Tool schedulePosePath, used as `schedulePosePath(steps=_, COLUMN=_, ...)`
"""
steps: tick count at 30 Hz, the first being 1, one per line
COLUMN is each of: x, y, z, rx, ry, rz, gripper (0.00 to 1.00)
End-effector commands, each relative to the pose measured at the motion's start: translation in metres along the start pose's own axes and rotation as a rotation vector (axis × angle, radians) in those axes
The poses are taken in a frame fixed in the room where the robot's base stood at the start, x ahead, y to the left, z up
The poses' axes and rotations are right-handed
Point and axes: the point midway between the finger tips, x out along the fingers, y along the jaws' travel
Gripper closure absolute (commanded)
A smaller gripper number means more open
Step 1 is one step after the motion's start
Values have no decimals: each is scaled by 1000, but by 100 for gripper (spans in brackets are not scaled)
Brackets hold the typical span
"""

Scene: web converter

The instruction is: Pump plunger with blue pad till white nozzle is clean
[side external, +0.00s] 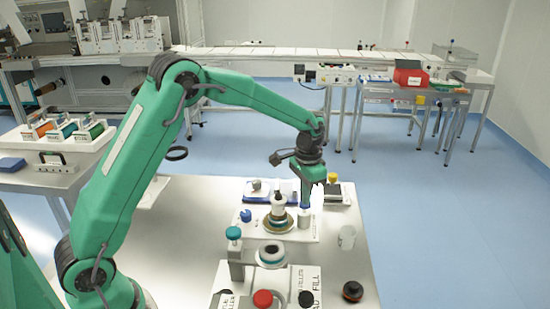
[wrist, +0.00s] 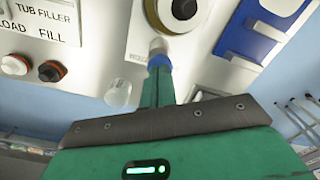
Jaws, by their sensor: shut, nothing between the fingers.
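My gripper (side external: 304,201) is shut and empty, pointing down over the white station plate (side external: 312,235). Its tips are at the blue pad (side external: 304,206) on top of a short grey cylinder (side external: 303,218). The blue pad also shows at the fingertips in the wrist view (wrist: 159,61); they appear to touch, but I cannot tell how far the pad is pressed. The white nozzle (side external: 278,199) stands just left of my gripper, above a round brown-gold dish (side external: 266,223). Whether the nozzle is clean is too small to tell.
A teal-topped knob (side external: 234,233) and a white ring-shaped part (side external: 271,256) stand in front. A clear cup (side external: 347,237) stands to the right. Red (side external: 263,299) and black (side external: 353,291) knobs are near the front. A blue tray (side external: 257,193) lies behind. The table's right side is mostly clear.

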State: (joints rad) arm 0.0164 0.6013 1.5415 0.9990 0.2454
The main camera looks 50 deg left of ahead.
Motion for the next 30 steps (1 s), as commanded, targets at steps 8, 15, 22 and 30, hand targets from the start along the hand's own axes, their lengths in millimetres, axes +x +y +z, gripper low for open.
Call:
schedulePosePath(steps=8, x=-12, y=0, z=0, rx=0, ry=1, rz=0, gripper=100)
schedulePosePath(steps=15, x=-23, y=0, z=0, rx=0, ry=1, rz=0, gripper=100)
schedulePosePath(steps=22, x=-28, y=0, z=0, rx=0, ry=1, rz=0, gripper=100)
schedulePosePath(steps=30, x=-28, y=0, z=0, rx=0, ry=0, rz=0, gripper=100)
